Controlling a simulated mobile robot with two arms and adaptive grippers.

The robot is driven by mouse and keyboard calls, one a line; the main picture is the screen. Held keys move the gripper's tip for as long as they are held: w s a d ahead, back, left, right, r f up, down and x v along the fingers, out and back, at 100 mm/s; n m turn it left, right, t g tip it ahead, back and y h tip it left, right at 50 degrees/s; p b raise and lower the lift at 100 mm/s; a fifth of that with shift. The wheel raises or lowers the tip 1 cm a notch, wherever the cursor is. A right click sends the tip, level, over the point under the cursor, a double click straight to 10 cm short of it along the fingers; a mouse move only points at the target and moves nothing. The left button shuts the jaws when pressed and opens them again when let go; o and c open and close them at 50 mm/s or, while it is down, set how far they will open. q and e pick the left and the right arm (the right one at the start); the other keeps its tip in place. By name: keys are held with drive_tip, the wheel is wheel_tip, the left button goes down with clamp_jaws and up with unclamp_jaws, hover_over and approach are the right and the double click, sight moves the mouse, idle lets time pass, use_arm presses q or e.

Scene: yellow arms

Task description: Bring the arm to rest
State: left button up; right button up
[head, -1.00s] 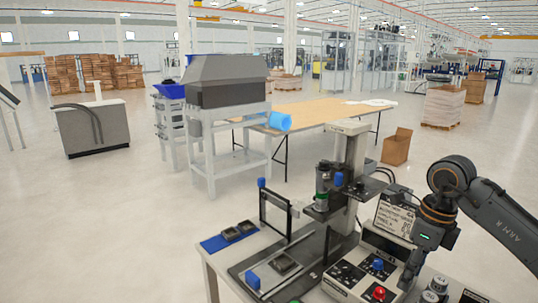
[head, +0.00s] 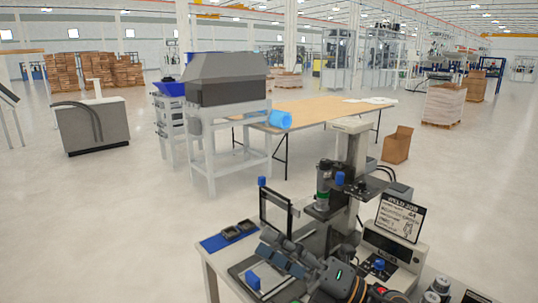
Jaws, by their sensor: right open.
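My right gripper (head: 282,252) is dark grey and reaches in low over the workbench machine (head: 349,160) from the bottom right. Its fingers point left, above the machine's front plate near the two dark parts. The jaws are open and I see nothing held between them. The arm behind it, with orange bands, covers part of the machine's base and control box. My left arm and gripper are not in view.
Two dark parts lie on a blue mat (head: 212,243) at the bench's left. A black upright frame (head: 276,209) and a white sign (head: 400,216) stand close to the arm. A control box with a blue knob (head: 379,265) is at right. Open floor lies to the left.

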drive_tip(key=w+d+f+m+t+h, duration=0.1)
drive_tip(key=w+d+m+t+h, duration=0.2)
drive_tip(key=d+m+t+h, duration=0.55)
drive_tip(key=s+d+f+m+g+h, duration=0.1)
drive_tip(key=d+f+m+h, duration=0.45)
drive_tip(key=f+m, duration=0.4)
drive_tip(key=s+d+f+m+g+h, duration=0.1)
drive_tip(key=s+d+f+m+h, duration=0.1)
drive_tip(key=d+f+m+h, duration=0.5)
drive_tip(key=s+a+f+m+g, duration=0.1)
drive_tip(key=s+f+m+g, duration=0.4)
drive_tip(key=s+f, duration=0.55)
drive_tip(key=s+f+m+g, duration=0.3)
drive_tip(key=s+f+g, duration=0.4)
drive_tip(key=s, duration=0.6)
wheel_tip(320, 180, down, 33)
drive_tip(key=s+b, duration=0.2)
drive_tip(key=b, duration=0.4)
drive_tip(key=s+d+f+g+b, duration=0.1)
drive_tip(key=s+f+b, duration=0.1)
drive_tip(key=s+f, duration=0.6)
drive_tip(key=s+d+f+g+b, duration=0.1)
drive_tip(key=s+f+b, duration=0.1)
drive_tip(key=s+f, duration=0.6)
wheel_tip(320, 180, down, 4)
drive_tip(key=shift+s+d+f+y, duration=0.1)
drive_tip(key=shift+s+d+y, duration=0.2)
drive_tip(key=shift+d, duration=0.05)
